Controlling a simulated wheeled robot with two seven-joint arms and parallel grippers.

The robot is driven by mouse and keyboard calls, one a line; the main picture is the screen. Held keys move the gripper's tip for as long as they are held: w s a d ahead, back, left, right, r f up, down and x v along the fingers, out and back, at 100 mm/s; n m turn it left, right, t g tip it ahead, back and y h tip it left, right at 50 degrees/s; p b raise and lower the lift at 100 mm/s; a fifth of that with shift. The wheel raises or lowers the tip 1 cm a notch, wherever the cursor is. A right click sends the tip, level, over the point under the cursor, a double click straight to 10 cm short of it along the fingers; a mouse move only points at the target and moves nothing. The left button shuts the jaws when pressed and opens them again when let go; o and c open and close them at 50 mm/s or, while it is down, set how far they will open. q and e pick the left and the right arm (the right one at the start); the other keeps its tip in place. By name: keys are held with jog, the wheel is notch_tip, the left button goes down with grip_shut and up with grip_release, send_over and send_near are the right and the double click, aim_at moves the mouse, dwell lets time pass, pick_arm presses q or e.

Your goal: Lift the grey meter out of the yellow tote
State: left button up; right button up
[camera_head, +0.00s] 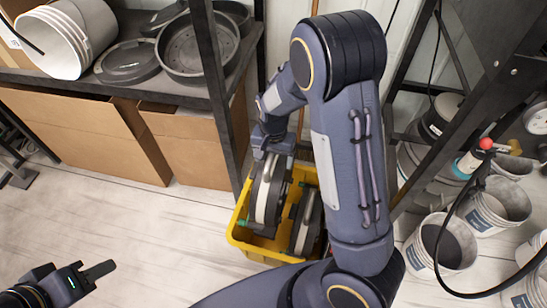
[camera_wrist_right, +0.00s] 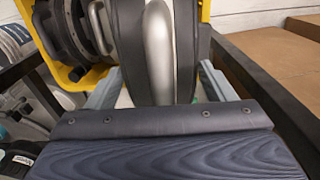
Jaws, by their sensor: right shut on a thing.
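The yellow tote (camera_head: 240,240) stands on the floor in the middle of the head view. The grey meter (camera_head: 263,192), a dark upright disc with a pale band, is in the tote's left part, its top above the rim. My right gripper (camera_head: 271,150) is shut on its top edge. In the right wrist view the meter (camera_wrist_right: 158,50) lies between the two grey fingers (camera_wrist_right: 158,88). A second, similar meter (camera_head: 304,225) stands beside it in the tote, partly behind my right arm. My left gripper (camera_head: 98,270) is at the lower left, away from the tote; its finger gap is unclear.
A dark shelf (camera_head: 120,80) with pans and a white bucket (camera_head: 66,38) stands at the left, its post close to the tote. Cardboard boxes (camera_head: 85,135) are under it. Grey buckets (camera_head: 443,245) stand at the right. The floor left of the tote is clear.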

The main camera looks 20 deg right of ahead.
jog(key=shift+w+r+p, duration=0.15)
jog(key=shift+r+p, duration=4.6)
jog(key=shift+r, duration=0.85)
jog(key=shift+f, duration=0.1)
